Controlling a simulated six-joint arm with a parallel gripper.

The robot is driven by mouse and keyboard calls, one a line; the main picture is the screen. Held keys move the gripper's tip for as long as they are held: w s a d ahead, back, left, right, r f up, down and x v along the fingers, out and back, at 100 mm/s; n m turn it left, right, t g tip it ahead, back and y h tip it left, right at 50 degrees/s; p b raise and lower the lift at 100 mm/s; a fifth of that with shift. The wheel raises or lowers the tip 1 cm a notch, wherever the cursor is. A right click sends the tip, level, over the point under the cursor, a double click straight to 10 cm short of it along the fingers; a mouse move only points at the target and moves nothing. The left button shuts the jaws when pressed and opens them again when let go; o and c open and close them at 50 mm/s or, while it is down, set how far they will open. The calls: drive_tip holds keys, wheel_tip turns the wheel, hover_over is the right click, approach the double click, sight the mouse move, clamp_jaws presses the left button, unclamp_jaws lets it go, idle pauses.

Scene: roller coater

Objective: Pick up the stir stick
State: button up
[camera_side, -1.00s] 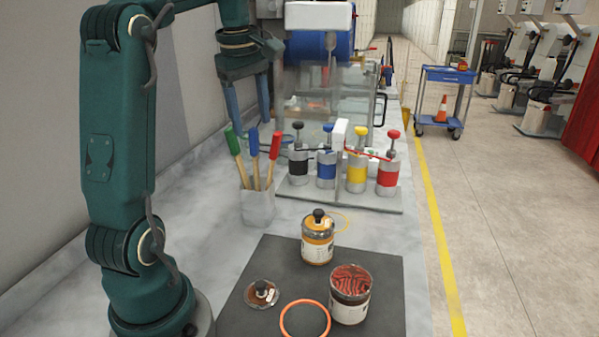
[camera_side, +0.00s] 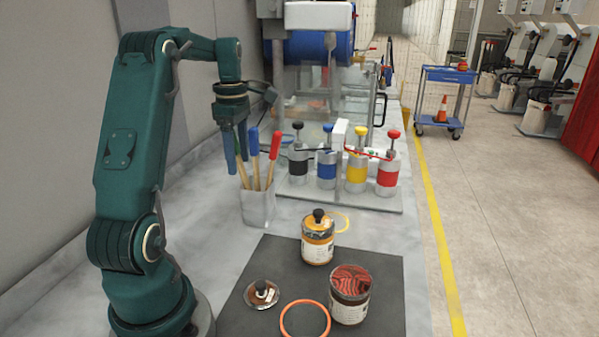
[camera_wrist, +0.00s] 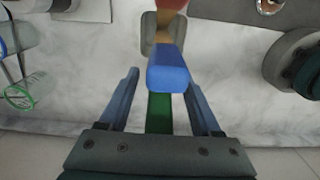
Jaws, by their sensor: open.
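Stir sticks stand in a grey cup (camera_side: 258,208) with their handles up. The blue-handled stick (camera_side: 253,141) and the red-handled stick (camera_side: 275,144) show in the side view. The green handle is mostly hidden there behind my fingers. My gripper (camera_side: 235,155) points down at the left side of the sticks, its fingers at handle height. In the wrist view, my gripper (camera_wrist: 160,80) is open, with the green handle (camera_wrist: 159,112) between its fingers. The blue handle (camera_wrist: 167,70) is just ahead of it, and the red handle (camera_wrist: 172,4) is at the top edge. I cannot tell whether either finger touches a handle.
Several dispensers with black, blue, yellow and red bands (camera_side: 327,170) stand behind and right of the cup. A dark mat (camera_side: 245,290) in front holds two cans (camera_side: 318,240) (camera_side: 349,305), a lid (camera_side: 262,293) and an orange ring (camera_side: 305,318). Bare worktop lies left of the cup.

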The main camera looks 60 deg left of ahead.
drive_tip(key=shift+f, duration=0.75)
clamp_jaws()
drive_tip(key=shift+r, duration=0.1)
